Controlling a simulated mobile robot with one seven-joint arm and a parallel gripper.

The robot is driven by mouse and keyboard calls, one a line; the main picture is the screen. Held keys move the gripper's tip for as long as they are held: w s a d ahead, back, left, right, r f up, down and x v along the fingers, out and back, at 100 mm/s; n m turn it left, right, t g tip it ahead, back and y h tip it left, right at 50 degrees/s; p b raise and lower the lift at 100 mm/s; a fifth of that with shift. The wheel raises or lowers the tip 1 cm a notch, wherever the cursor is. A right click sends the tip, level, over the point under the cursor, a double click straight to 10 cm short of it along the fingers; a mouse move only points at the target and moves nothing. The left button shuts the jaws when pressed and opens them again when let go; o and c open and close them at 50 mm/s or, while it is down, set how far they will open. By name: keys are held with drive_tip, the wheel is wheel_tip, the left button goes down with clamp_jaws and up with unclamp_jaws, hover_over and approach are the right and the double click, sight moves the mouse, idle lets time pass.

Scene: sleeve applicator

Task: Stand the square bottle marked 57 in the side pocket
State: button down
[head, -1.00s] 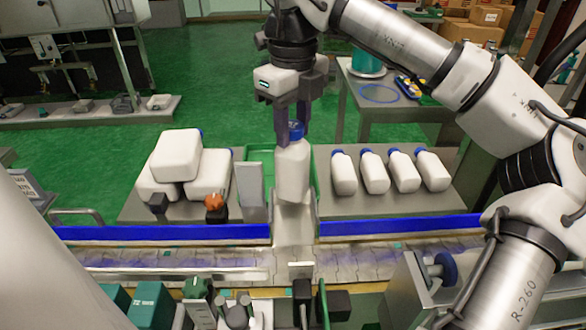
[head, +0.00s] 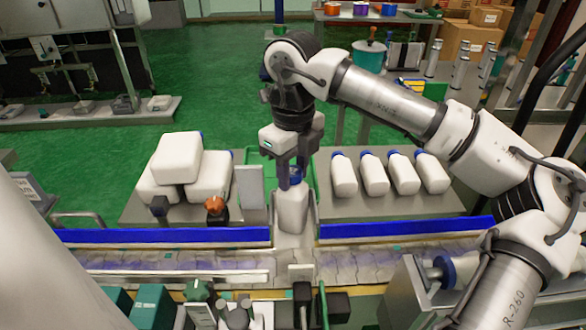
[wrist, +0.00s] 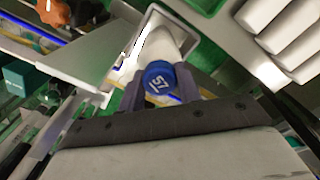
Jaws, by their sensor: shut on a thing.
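The square white bottle (head: 293,209) with a blue cap hangs upright under my gripper (head: 292,181). In the wrist view the cap (wrist: 157,77) reads 57 and sits between my fingers, which are shut on it. The bottle body is low, at the light grey side pocket (head: 290,245) in the gap between the blue rails. The bottle's lower end seems to be within or just in front of the pocket. I cannot tell whether its base touches the pocket floor.
A row of several blue-capped bottles (head: 374,173) lies on the right bench. More white bottles (head: 174,158) are stacked on the left bench, near an orange knob (head: 214,204). A grey upright plate (head: 250,188) stands close left of the held bottle. Blue rails (head: 160,236) flank the gap.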

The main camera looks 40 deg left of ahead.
drive_tip(key=c, duration=1)
unclamp_jaws()
wheel_tip(320, 180, up, 12)
drive_tip(key=shift+r, duration=0.1)
